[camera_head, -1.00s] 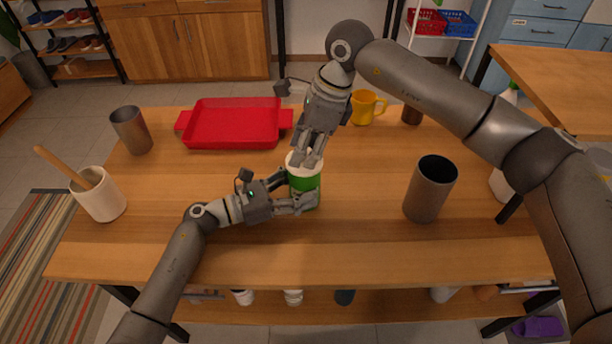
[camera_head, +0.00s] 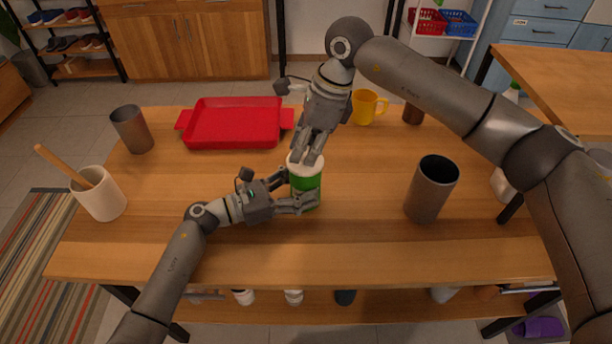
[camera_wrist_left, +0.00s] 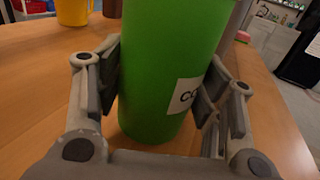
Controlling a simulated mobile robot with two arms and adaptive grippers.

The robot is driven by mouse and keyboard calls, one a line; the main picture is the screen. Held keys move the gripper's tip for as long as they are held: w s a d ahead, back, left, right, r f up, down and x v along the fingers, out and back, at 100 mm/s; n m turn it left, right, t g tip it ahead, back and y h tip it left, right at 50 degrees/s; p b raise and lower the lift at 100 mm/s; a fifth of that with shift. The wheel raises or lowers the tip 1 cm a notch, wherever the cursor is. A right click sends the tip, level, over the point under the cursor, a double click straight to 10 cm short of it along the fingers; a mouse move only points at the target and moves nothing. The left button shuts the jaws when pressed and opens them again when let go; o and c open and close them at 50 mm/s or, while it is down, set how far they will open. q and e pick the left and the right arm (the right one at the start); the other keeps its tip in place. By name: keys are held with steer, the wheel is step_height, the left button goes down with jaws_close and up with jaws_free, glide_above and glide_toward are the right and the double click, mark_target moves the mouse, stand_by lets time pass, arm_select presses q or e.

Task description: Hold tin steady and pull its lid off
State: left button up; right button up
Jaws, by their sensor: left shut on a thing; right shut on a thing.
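The green tin (camera_head: 308,184) stands upright on the table with its white lid (camera_head: 317,167) on top. My left gripper (camera_head: 299,189) is shut around the tin's body from the left. In the left wrist view, the tin (camera_wrist_left: 165,70) fills the middle between the two finger pads, and part of a white label shows. My right gripper (camera_head: 306,159) comes down from above and is shut on the lid. Its fingers hide part of the lid, and I see no clear gap between lid and tin.
A red tray (camera_head: 235,145) lies behind to the left. A dark cup (camera_head: 430,190) stands to the right, a yellow mug (camera_head: 365,108) behind. A metal cup (camera_head: 132,130) and a white pot with a wooden utensil (camera_head: 101,198) stand left. The front table is clear.

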arm_select(q)
steer(key=shift+d, duration=0.2)
arm_select(e)
steer(key=shift+w+d+r, duration=0.1)
steer(key=shift+w+r, duration=0.05)
steer(key=shift+r, duration=0.1)
arm_select(q)
steer(key=shift+a+f, duration=0.15)
steer(key=shift+a, duration=0.05)
arm_select(e)
steer(key=shift+r, duration=3.5)
arm_select(q)
steer(key=o, duration=1)
steer(key=shift+w, duration=0.1)
steer(key=v, duration=1.2)
steer(key=shift+r, duration=0.2)
arm_select(e)
steer(key=shift+r, duration=0.15)
